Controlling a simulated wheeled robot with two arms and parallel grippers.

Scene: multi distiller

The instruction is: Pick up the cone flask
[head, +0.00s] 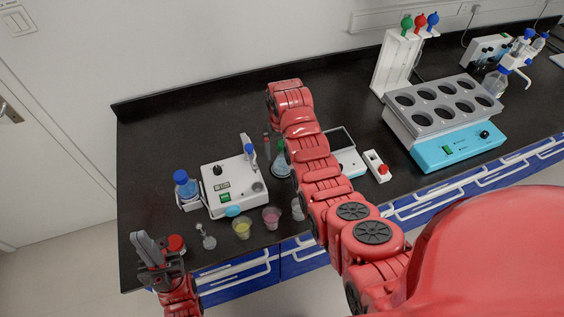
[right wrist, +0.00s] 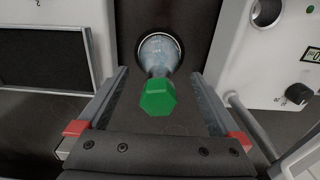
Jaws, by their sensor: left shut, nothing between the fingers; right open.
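The cone flask (head: 281,167) stands upright on the black bench, partly hidden by my right arm in the head view. It has clear glass and a green stopper; in the right wrist view the glass body (right wrist: 160,52) and green stopper (right wrist: 158,97) show from above. My right gripper (right wrist: 158,78) is open and over the flask, with one finger on each side of its neck and visible gaps to both. In the head view my right gripper is mostly hidden by its arm. My left gripper (head: 141,240) is shut and empty at the bench's front left.
A white stirrer device (head: 229,190) stands left of the flask, and a white scale (head: 347,162) right of it. A blue-capped bottle (head: 187,187), yellow beaker (head: 242,229) and pink beaker (head: 271,217) stand nearby. The bench behind the flask is clear.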

